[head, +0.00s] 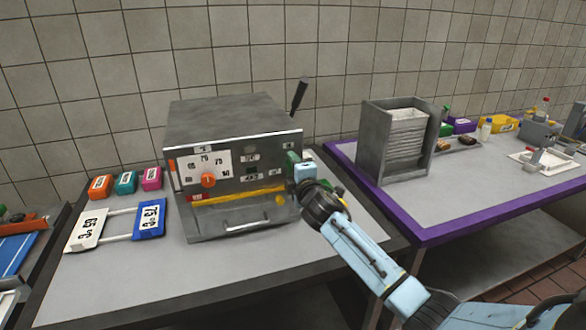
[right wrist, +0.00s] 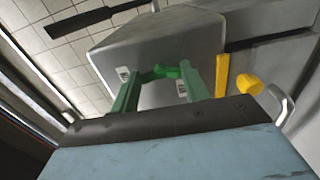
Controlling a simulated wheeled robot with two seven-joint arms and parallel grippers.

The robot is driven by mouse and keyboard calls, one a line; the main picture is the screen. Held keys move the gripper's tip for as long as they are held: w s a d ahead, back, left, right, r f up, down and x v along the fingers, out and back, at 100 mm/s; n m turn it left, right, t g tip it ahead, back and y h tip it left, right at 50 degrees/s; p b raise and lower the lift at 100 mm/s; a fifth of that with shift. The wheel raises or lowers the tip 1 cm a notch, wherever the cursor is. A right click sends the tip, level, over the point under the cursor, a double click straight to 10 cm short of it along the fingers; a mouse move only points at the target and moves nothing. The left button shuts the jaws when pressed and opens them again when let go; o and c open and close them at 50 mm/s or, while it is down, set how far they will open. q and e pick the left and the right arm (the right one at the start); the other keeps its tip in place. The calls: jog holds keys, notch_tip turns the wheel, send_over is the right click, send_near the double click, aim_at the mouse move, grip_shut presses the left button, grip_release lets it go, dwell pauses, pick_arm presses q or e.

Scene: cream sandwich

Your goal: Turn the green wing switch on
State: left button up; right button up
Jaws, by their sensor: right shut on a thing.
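The grey metal machine (head: 238,150) stands on the left table, with an orange dial and a yellow strip on its front. My right gripper (head: 298,162) is at the machine's right side, near the front corner. In the right wrist view the green wing switch (right wrist: 160,72) sits on the machine's grey side wall, between the two green fingers of my right gripper (right wrist: 159,84). The gripper is shut on the switch. In the head view my gripper and wrist hide the switch, so its turn cannot be told there. My left gripper is not in view.
A black lever (head: 299,95) rises behind the machine's right side. Orange, teal and pink blocks and number plates (head: 88,229) lie left of it. A grey slatted box (head: 394,140) stands on the purple-edged table (head: 425,236) to the right.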

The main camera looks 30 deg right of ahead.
jog(key=o, duration=1)
jog(key=shift+s, duration=0.1)
jog(key=v, duration=1.3)
jog(key=shift+s, duration=0.15)
